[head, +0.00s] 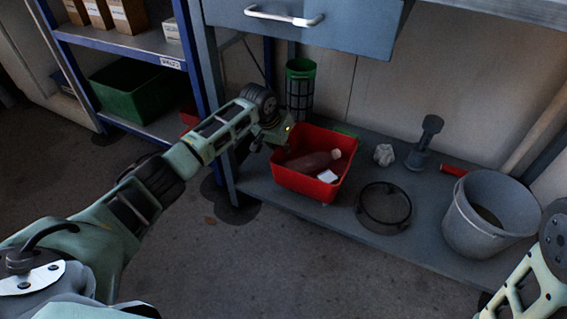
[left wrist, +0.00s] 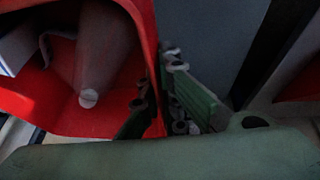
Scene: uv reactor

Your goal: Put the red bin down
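The red bin (head: 293,184) is at the lower shelf, near its left end, and looks roughly level; whether its base touches the shelf is hard to tell. It holds a dull reddish bottle (head: 308,162) with a pale cap and a small white box (head: 327,176). My left gripper (head: 277,136) is at the bin's left rim. In the left wrist view, the fingers (left wrist: 158,92) sit on either side of the red wall (left wrist: 143,22) and look closed on it. My right gripper is out of view; only part of my right arm shows at the lower right.
On the lower shelf (head: 400,245) stand a black ring-shaped object (head: 384,205), a grey bucket (head: 462,235), a dark upright tool (head: 424,145) and a whitish lump (head: 384,155). A green mesh container (head: 300,90) stands behind the bin. A drawer (head: 345,28) hangs above.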

